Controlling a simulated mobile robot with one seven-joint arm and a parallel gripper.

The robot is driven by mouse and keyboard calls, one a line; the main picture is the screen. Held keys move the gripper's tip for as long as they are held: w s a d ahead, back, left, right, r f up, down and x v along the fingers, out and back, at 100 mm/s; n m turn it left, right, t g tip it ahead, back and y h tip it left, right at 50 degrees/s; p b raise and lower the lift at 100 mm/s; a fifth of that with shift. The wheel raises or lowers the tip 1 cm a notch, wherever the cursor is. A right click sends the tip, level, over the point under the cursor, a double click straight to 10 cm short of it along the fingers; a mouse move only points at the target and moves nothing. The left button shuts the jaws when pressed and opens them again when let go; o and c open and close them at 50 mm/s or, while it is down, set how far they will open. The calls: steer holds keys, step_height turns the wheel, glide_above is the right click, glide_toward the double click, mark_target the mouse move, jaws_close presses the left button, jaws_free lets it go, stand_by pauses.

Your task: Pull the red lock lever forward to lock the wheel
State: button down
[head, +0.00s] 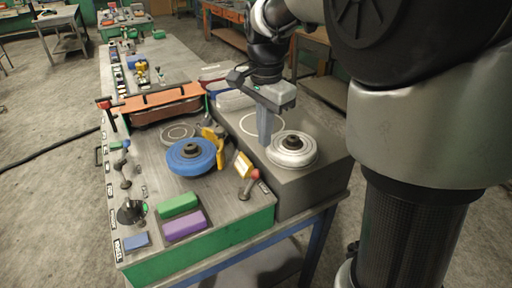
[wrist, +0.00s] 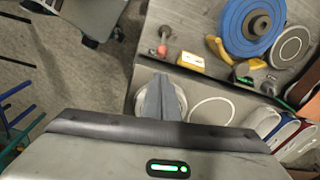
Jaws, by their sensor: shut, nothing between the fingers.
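A short lever with a red knob (head: 254,175) stands at the front right of the green-sided bench, next to a yellow block. It also shows in the wrist view (wrist: 162,47), top centre. A blue wheel (head: 190,157) lies flat on the bench to its left, and it shows at upper right in the wrist view (wrist: 248,25). My gripper (head: 267,143) is shut and empty, pointing down over the grey box, just left of a white wheel (head: 292,149). It is apart from the red-knobbed lever, behind and right of it. In the wrist view my fingers (wrist: 160,82) hide part of the white wheel.
A yellow handle (head: 213,136) stands beside the blue wheel. Green (head: 177,205) and purple (head: 185,224) blocks lie at the front. An orange bar (head: 160,98) crosses the bench behind. Another red-topped handle (head: 104,103) stands at the left edge. Air above the lever looks clear.

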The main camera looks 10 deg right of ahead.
glide_toward(251, 184)
steer(key=w+d+f, duration=0.2)
steer(key=f, duration=0.1)
steer(key=d+f+b, duration=0.1)
steer(key=d+f, duration=0.1)
steer(key=shift+w+f, duration=0.15)
steer(key=shift+w, duration=0.25)
steer(key=shift+w, duration=0.1)
